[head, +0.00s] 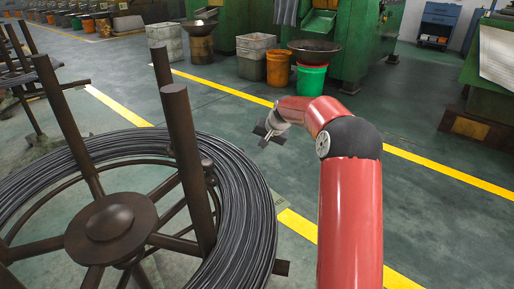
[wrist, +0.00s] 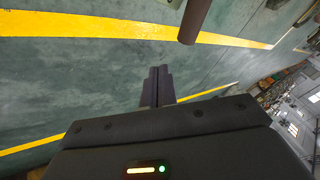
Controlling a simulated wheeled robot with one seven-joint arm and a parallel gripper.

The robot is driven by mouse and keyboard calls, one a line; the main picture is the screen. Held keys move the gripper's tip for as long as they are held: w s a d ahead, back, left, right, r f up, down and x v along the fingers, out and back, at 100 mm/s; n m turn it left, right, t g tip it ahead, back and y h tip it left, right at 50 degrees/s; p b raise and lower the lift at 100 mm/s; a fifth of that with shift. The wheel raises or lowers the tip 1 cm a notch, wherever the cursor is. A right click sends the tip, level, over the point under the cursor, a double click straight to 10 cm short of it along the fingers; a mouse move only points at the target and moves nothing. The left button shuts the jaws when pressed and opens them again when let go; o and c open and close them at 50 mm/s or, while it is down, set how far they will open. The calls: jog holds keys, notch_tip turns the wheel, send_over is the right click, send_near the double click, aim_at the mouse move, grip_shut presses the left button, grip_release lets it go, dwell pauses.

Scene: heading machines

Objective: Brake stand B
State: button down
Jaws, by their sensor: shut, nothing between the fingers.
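A coil stand with brown steel posts (head: 184,165) and a round hub (head: 107,228) fills the left of the head view. A thick coil of dark wire (head: 245,215) lies around its posts. A small dark knob-like part (head: 207,164) shows beside the right post; I cannot tell whether it is a brake. I see no readable letter on the stand. My gripper (head: 266,137) is over the floor beyond the coil's right side. In the wrist view my gripper (wrist: 158,72) is shut and empty. A brown bar end (wrist: 190,30) hangs into that view, apart from the fingers.
A second stand (head: 35,90) is at the far left. Green machines (head: 340,45), an orange bucket (head: 278,68), a green bucket (head: 311,80) and a grey crate (head: 256,45) stand at the back. The floor (head: 440,210) at right, with yellow lines, is clear.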

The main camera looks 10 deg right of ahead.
jog(key=shift+v, duration=1.8)
jog(key=shift+s, duration=0.2)
jog(key=s+a+r+n+h, duration=0.1)
jog(key=s+a+r, duration=0.1)
jog(key=s+r, duration=0.35)
jog(key=s+a+r+n+p, duration=0.1)
jog(key=s+a+r, duration=0.15)
jog(key=s, duration=0.65)
jog(key=s+a+r+n+h, duration=0.1)
jog(key=s+a+r, duration=0.25)
jog(key=s, duration=0.45)
jog(key=s+f, duration=0.1)
jog(key=s, duration=0.6)
jog(key=s+f+n+p, duration=0.1)
jog(key=s, duration=0.7)
jog(key=s+f+n, duration=0.1)
jog(key=s, duration=0.6)
jog(key=shift+s+g, duration=0.3)
jog(key=shift+a, duration=0.1)
